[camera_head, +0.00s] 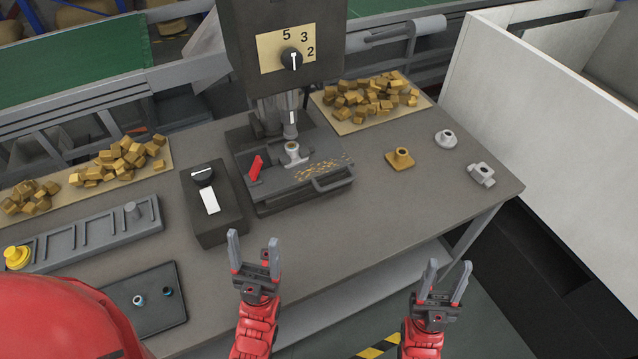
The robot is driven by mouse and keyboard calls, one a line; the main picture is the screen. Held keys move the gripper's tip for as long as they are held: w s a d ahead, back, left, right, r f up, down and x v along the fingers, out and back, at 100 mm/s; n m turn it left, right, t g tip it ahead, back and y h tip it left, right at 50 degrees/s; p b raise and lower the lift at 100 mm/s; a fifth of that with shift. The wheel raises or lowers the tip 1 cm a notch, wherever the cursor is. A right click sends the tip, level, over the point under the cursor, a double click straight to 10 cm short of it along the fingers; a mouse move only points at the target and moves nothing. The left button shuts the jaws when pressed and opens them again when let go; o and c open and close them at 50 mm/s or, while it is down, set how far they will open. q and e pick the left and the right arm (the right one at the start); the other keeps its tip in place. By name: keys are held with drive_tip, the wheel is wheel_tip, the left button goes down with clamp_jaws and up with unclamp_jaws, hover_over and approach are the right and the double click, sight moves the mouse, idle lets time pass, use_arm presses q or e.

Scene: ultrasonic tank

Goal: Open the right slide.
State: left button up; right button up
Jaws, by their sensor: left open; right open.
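A dark machine (285,25) with a numbered dial (292,58) stands at the back middle of the table. On its low bed (270,190) is a plate with a U-shaped grey handle (333,180) at its front right, the only slide-like part I can make out. A small metal fitting (292,152) stands on the bed below the spindle, with a red lever (255,168) to its left. My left gripper (254,240) is open and empty, in front of the machine. My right gripper (449,264) is open and empty near the table's front right edge. Both are apart from the handle.
A switch box (212,205) stands left of the machine. A slotted grey rack (85,236) and a dark tray (150,318) lie at the left. A brass part (400,159) and two grey parts are at the right. Yellowish blocks lie on mats. The front right tabletop is clear.

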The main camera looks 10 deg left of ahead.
drive_tip(key=w+a+f+n+g+y+p, duration=0.3)
drive_tip(key=w+a+n+g+y, duration=0.55)
drive_tip(key=g, duration=0.45)
drive_tip(key=n+g+h+p, duration=0.4)
drive_tip(key=n+g+h, duration=0.3)
drive_tip(key=h, duration=0.5)
approach(337, 183)
drive_tip(key=shift+n+t, duration=0.55)
drive_tip(key=shift+t, duration=0.25)
drive_tip(key=x, duration=0.3)
drive_tip(key=f+p+x, duration=0.1)
drive_tip(key=x, duration=0.1)
drive_tip(key=p+x, duration=0.1)
drive_tip(key=x, duration=0.2)
drive_tip(key=shift+a+f, duration=0.35)
drive_tip(key=shift+f, duration=0.15)
drive_tip(key=shift+w+a+f, duration=0.1)
drive_tip(key=shift+w+a, duration=0.35)
drive_tip(key=shift+w, duration=0.1)
clamp_jaws()
